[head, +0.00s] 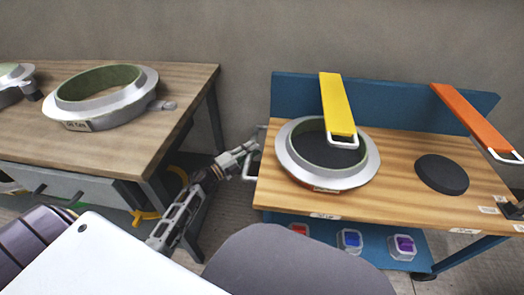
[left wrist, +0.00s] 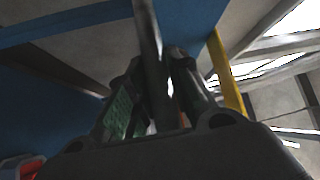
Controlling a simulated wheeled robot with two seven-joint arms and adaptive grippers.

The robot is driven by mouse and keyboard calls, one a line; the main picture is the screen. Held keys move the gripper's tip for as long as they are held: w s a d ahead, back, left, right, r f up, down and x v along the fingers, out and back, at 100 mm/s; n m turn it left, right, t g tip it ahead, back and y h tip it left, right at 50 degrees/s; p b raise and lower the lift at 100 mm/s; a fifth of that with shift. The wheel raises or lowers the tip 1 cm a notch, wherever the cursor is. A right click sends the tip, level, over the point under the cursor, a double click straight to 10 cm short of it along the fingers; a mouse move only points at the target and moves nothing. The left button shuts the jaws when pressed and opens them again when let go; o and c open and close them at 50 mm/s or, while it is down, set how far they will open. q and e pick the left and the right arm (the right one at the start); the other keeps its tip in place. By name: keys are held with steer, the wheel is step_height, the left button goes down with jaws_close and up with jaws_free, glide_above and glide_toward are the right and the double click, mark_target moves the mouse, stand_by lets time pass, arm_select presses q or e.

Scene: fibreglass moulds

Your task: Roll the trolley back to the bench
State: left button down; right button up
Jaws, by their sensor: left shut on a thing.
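The trolley (head: 400,143) stands on the right, with a wooden top, a blue back panel and a blue lower shelf. A caster shows under its right side. My left gripper (head: 248,156) is at the trolley's left end, shut on its push handle (head: 254,168). In the left wrist view, the handle bar (left wrist: 148,35) runs between the two fingers of my left gripper (left wrist: 155,75). The bench (head: 190,86) with a wooden top stands on the left, with a gap of floor between it and the trolley. My right gripper is not in view.
A ring mould (head: 295,168) and a black disc (head: 442,174) are on the trolley top. Yellow (head: 336,100) and orange (head: 470,115) bars rise above it. Small bins (head: 350,240) stand on the lower shelf. Another ring mould (head: 72,108) lies on the bench. A wall is behind.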

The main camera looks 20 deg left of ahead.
arm_select(q)
steer(key=shift+a+f, duration=0.1)
steer(key=c, duration=1.3)
jaws_free()
steer(key=shift+s, duration=0.15)
